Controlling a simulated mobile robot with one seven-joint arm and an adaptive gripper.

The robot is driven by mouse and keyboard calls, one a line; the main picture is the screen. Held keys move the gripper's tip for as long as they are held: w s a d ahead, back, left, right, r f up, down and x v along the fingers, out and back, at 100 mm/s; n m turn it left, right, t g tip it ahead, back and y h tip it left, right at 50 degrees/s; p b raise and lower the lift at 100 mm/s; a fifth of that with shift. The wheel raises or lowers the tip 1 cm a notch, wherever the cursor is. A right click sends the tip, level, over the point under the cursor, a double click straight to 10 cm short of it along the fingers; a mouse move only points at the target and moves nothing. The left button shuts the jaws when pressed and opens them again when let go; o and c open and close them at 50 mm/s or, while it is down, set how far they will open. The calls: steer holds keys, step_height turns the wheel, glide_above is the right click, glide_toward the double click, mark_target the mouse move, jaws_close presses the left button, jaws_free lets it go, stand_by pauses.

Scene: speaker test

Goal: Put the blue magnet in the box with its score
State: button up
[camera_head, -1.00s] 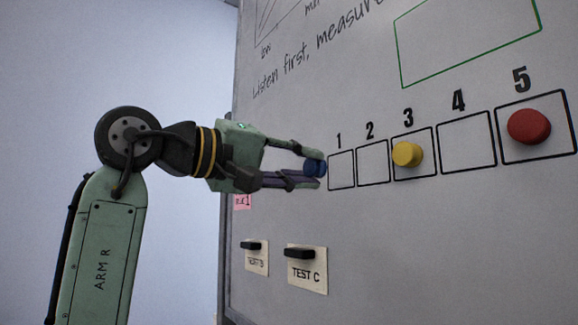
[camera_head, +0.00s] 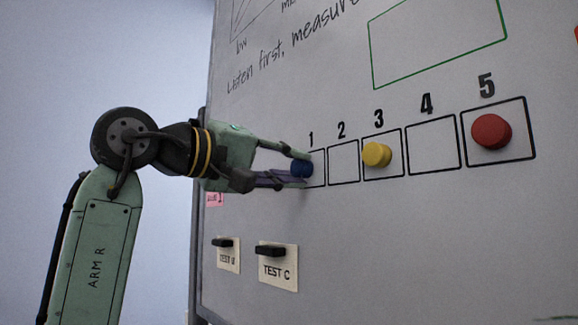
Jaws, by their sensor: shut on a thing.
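The blue magnet (camera_head: 301,168) is a small dark blue disc between the fingertips of my gripper (camera_head: 300,168). My gripper is shut on it, at the left side of box 1 (camera_head: 319,182) on the whiteboard. The magnet overlaps the left part of box 1 in this view; I cannot tell whether it touches the board. To the right come box 2 (camera_head: 344,164), box 3 (camera_head: 397,165), box 4 (camera_head: 433,146) and box 5 (camera_head: 525,145). Boxes 2 and 4 are empty. A yellow magnet (camera_head: 376,154) is in box 3 and a red magnet (camera_head: 491,131) in box 5.
The whiteboard (camera_head: 400,240) carries handwriting and an empty green frame (camera_head: 440,42) above the boxes. Below my gripper are cards "TEST C" (camera_head: 279,271) and another (camera_head: 228,258), each with a black clip. A pink note (camera_head: 214,199) sits at the left edge.

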steer(key=shift+w+d, duration=0.35)
steer(key=shift+d, duration=0.15)
stand_by(0.8)
steer(key=o, duration=1.1)
steer(key=shift+c, duration=0.2)
steer(key=shift+o, duration=0.2)
steer(key=o, duration=0.4)
steer(key=shift+c, duration=0.2)
steer(key=p+v, duration=0.1)
steer(key=v, duration=0.6)
